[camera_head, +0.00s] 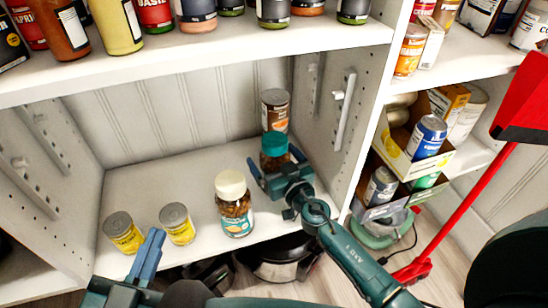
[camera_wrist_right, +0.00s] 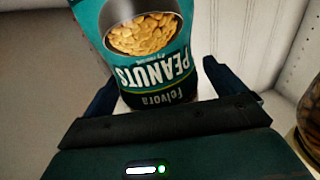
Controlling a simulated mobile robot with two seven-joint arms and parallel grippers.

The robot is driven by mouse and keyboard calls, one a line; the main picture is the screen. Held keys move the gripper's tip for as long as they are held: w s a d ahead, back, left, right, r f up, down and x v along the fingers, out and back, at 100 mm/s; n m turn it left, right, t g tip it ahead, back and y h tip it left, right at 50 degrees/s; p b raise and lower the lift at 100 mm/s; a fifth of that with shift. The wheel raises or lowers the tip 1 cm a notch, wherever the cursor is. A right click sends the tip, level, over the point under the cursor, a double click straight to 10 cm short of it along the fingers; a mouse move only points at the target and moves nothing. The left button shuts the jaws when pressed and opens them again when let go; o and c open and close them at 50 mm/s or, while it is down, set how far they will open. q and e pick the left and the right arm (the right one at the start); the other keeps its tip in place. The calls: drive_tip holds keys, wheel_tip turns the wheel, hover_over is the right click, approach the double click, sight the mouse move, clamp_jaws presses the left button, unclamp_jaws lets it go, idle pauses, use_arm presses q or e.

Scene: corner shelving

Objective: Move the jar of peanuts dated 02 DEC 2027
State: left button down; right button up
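My right gripper (camera_head: 274,165) is open, with one finger on each side of this jar; the fingers also show in the right wrist view (camera_wrist_right: 160,85). A second jar with a cream lid and brown contents (camera_head: 234,204) stands to the left, nearer the front edge. No date is legible on either jar. My left gripper (camera_head: 157,233) is at the lower left, with its fingers close together.
A tall brown can (camera_head: 275,109) stands behind the teal-lidded jar. Two yellow cans (camera_head: 123,232) (camera_head: 178,223) stand at the front left. The upper shelf (camera_head: 220,47) overhangs with jars and bottles. The shelf's back left is clear. A red-handled tool (camera_head: 470,205) leans at the right.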

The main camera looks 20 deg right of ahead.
drive_tip(key=c, duration=1.4)
